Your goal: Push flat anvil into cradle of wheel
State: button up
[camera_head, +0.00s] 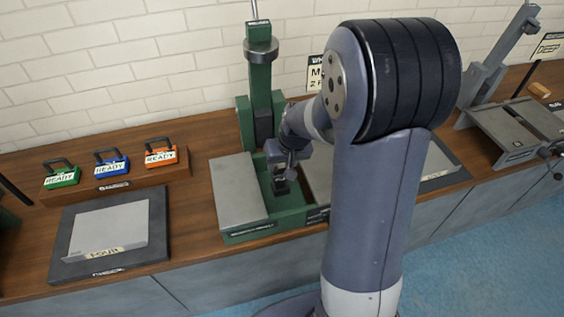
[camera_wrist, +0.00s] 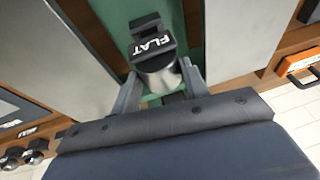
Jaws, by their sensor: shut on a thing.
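The flat anvil (camera_wrist: 152,44) is a dark block lettered FLAT with a silver round body, seen close in the wrist view. My gripper (camera_wrist: 161,74) has its two fingers on either side of the silver body and is shut on it. In the head view my gripper (camera_head: 283,172) points down over the green base of the wheel (camera_head: 258,95), in front of its column. The wheel is a green upright machine with a grey round part near its top. The cradle cannot be made out clearly, and my arm covers the machine's right side.
A grey plate (camera_head: 238,188) lies left of the green base, with another partly hidden on the right. Several padlock-like READY tags stand on a wooden block (camera_head: 115,190) to the left. A tray (camera_head: 108,238) lies in front of them. A grey machine (camera_head: 505,120) stands right.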

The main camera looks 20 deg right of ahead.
jog(key=shift+f+b, duration=0.35)
jog(key=shift+f, duration=0.2)
jog(key=shift+b, duration=0.7)
dwell(1.6)
jog(key=shift+f+b, duration=1.6)
jog(key=shift+f, duration=0.05)
jog(key=o, duration=1.4)
jog(key=shift+c, duration=0.2)
jog(key=v, duration=1.1)
jog(key=shift+d, duration=0.3)
jog(key=shift+f, duration=0.3)
